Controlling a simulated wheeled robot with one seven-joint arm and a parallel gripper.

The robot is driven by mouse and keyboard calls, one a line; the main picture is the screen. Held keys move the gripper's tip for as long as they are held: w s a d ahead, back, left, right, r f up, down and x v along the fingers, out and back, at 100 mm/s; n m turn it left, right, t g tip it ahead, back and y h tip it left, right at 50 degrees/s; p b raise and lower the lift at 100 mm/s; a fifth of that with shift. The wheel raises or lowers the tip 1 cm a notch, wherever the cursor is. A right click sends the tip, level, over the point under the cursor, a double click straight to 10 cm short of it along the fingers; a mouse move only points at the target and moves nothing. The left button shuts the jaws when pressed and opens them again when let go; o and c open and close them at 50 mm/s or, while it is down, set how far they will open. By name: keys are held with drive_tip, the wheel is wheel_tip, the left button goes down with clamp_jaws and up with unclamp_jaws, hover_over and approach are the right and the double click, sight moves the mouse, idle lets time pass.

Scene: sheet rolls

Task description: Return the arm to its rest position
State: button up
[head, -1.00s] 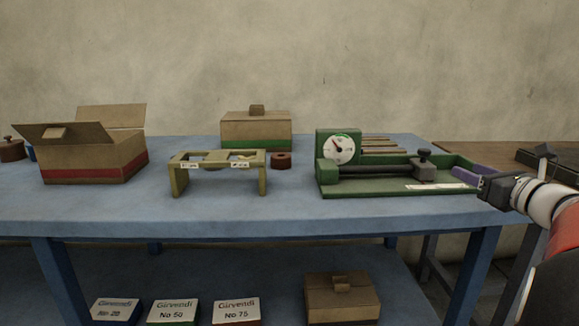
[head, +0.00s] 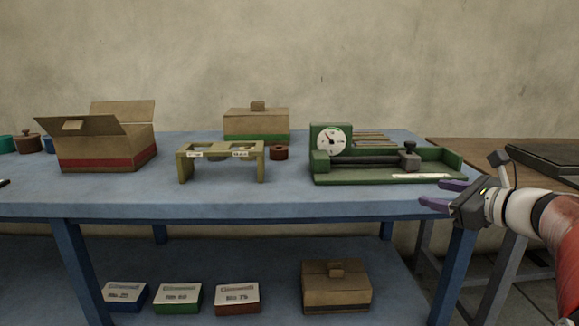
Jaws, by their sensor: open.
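My gripper (head: 440,194) is at the right of the head view, at the end of my white, black and red arm. Its two purple fingers point left and stand apart, with nothing between them. It is by the right front corner of the blue table (head: 330,206), in front of the green device. The green device (head: 440,158) has a round dial (head: 332,141) and a dark horizontal bar, and stands on the right part of the table.
An open carton (head: 105,150), an olive stand (head: 221,150), a brown roll (head: 279,153) and a closed carton (head: 256,124) stand on the table. Small labelled boxes (head: 178,298) and another carton (head: 336,287) are on the lower shelf. A brown table (head: 470,150) stands at right.

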drive_tip(key=s+a+f+n+g+h, duration=0.1)
drive_tip(key=s+a+f+n+g, duration=0.75)
drive_tip(key=s+a+n, duration=0.65)
drive_tip(key=s+f+n+h, duration=0.6)
drive_tip(key=s+f+n, duration=0.2)
drive_tip(key=s+n, duration=0.2)
drive_tip(key=shift+s+f+n, duration=0.25)
drive_tip(key=shift+f+n, duration=0.1)
drive_tip(key=shift+n, duration=0.55)
drive_tip(key=shift+a, duration=0.1)
